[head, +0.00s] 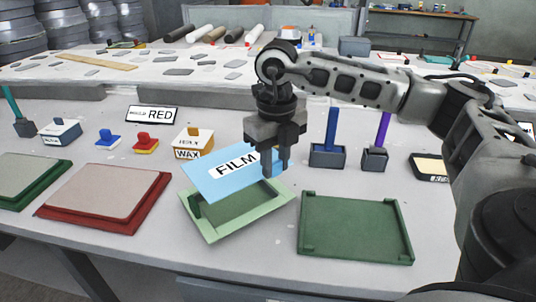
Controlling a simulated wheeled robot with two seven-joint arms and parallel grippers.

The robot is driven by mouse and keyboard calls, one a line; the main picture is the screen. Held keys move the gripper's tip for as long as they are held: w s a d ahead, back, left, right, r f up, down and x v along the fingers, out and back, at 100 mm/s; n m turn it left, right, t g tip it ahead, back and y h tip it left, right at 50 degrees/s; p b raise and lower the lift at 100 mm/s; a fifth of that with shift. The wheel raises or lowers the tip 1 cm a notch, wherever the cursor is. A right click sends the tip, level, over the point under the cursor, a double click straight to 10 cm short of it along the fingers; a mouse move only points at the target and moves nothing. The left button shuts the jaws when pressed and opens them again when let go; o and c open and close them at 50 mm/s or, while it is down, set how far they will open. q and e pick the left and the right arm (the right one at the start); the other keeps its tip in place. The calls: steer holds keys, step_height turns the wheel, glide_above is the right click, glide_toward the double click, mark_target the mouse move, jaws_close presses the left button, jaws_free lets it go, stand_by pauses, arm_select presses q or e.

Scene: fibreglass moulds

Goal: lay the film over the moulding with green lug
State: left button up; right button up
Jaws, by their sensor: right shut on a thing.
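The film (213,176) is a light blue sheet with a white label reading FILM. My right gripper (275,165) is shut on its right part and holds it tilted above a pale green tray-like piece (262,222). That piece has a darker green inside, and a small dark green block (195,205) shows at its left, partly under the film. The film hides its back part. I cannot tell for sure whether this piece is the moulding with the green lug. My left gripper is not in view.
A dark green board (355,230) with raised corners lies to the right. Panels on red (103,197) and green (28,182) bases lie left.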

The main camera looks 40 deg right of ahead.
mark_target(276, 175)
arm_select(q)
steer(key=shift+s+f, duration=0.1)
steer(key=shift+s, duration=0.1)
arm_select(e)
steer(key=shift+s, duration=0.1)
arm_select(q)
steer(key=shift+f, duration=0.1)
arm_select(e)
steer(key=shift+s+f+b, duration=0.1)
steer(key=shift+f+b, duration=0.15)
steer(key=shift+b, duration=0.05)
step_height(276, 175, down, 2)
steer(key=shift+f+b, duration=0.25)
steer(key=shift+b, duration=0.75)
steer(key=shift+f+b, duration=0.3)
steer(key=shift+f, duration=0.1)
step_height(276, 175, down, 3)
steer(key=shift+r+b, duration=0.1)
steer(key=shift+b, duration=1.05)
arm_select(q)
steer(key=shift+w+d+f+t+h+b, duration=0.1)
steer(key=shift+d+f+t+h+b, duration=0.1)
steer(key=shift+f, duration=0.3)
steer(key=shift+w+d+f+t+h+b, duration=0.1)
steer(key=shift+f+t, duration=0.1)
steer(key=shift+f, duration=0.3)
arm_select(e)
steer(key=shift+f, duration=0.5)
steer(key=o, duration=1)
